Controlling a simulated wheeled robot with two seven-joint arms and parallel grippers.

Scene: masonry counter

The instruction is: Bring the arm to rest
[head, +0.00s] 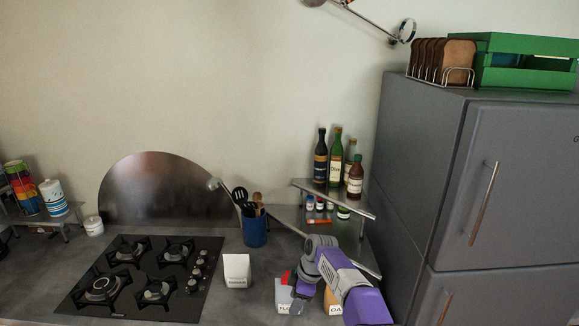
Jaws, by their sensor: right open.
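My right arm, purple and grey, comes in at the bottom right of the head view. Its wrist bends down and the right gripper (297,303) points down at the front of the counter. The gripper is open, and its fingers are small and partly hidden. It overlaps a white carton (283,297) in the picture; I cannot tell whether they touch. My left gripper is not in view.
A white box (236,270) stands left of the gripper, beside a black gas hob (148,278). Behind are a blue utensil pot (254,231) and a small shelf (352,203) with bottles. A grey fridge (520,190) walls off the right. Bare counter lies around the white box.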

